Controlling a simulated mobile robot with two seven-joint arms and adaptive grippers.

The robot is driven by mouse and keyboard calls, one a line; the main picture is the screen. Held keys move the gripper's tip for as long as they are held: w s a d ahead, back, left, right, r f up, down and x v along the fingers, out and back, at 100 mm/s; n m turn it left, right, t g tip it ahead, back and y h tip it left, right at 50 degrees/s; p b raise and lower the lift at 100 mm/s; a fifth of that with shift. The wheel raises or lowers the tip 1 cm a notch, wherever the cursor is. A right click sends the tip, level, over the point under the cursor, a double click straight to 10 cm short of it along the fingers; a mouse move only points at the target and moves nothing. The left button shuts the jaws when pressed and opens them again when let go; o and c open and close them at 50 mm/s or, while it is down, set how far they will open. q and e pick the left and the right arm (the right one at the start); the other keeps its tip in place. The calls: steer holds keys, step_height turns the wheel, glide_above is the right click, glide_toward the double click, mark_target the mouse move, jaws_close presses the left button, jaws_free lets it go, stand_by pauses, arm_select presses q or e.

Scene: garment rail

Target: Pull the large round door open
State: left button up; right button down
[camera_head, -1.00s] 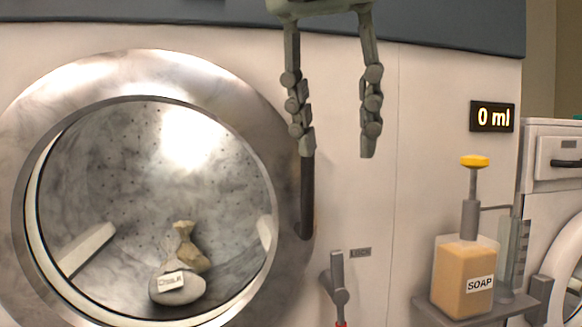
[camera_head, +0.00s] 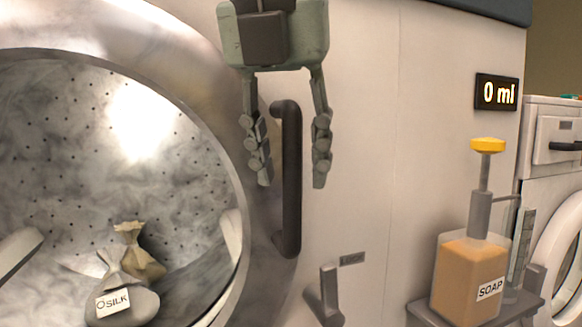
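The large round door (camera_head: 178,55) is a steel ring with a glass middle on the left side of the view; it looks shut. Its dark upright bar handle (camera_head: 291,200) is on the ring's right side. My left gripper (camera_head: 292,184) hangs from the top with its fingers pointing down. It is open, with one finger to the left of the handle's upper part and one to the right in the picture. I cannot tell whether either finger touches the handle. The grey lock lever (camera_head: 328,295) is below right of the handle. My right gripper is not in view.
Behind the glass lie a sack labelled SILK (camera_head: 122,300) and a tan sack (camera_head: 140,258). A soap dispenser (camera_head: 468,280) with a yellow pump top stands on a shelf at right, below a 0 ml display (camera_head: 496,93). Another white machine (camera_head: 552,150) is at the far right.

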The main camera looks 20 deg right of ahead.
arm_select(q)
steer(key=shift+w+d+f, duration=0.15)
steer(key=shift+w+f, duration=0.05)
steer(key=shift+f, duration=0.3)
steer(key=shift+c, duration=0.2)
jaws_close()
